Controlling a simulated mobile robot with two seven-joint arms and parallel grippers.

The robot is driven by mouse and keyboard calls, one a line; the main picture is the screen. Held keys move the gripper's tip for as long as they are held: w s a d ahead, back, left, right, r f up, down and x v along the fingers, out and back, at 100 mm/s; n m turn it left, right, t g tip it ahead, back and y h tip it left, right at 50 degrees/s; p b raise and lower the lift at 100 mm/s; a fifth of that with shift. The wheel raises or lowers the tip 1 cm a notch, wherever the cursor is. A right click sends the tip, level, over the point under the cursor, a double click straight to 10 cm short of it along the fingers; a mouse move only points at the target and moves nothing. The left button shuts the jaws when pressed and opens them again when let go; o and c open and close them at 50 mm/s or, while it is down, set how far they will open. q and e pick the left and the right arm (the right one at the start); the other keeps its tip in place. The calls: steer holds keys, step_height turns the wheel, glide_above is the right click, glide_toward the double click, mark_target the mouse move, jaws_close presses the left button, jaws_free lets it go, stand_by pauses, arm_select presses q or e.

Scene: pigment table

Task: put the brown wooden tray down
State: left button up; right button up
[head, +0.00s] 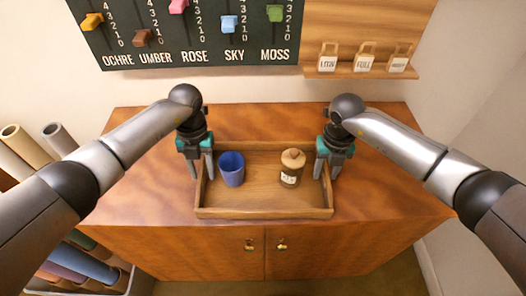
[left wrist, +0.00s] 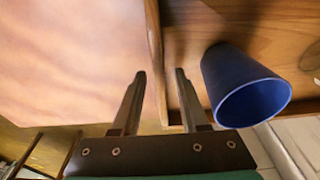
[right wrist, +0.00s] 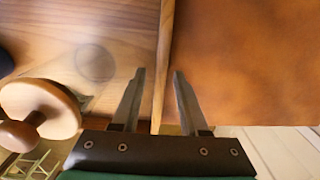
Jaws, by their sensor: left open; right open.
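The brown wooden tray (head: 265,212) rests on the wooden cabinet top, near its front edge. A blue cup (head: 231,170) stands in its left part and a brown jar with a wooden lid (head: 291,168) in its right part. My left gripper (head: 202,176) is open, with its fingers on either side of the tray's left wall (left wrist: 155,60). My right gripper (head: 326,177) is open, with its fingers on either side of the tray's right wall (right wrist: 164,70). The blue cup (left wrist: 245,88) and the jar's lid (right wrist: 40,110) also show in the wrist views.
The cabinet top (head: 385,190) is clear on both sides of the tray. A dark board (head: 190,35) with labelled sliders hangs behind. A shelf (head: 365,73) with small tags is at the back right. Rolls (head: 75,260) stand and lie at the left.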

steer(key=shift+r, duration=0.55)
arm_select(q)
step_height(320, 180, up, 12)
steer(key=w, duration=0.1)
steer(key=shift+w, duration=0.4)
arm_select(e)
step_height(320, 180, up, 11)
arm_select(q)
steer(key=shift+f, duration=0.1)
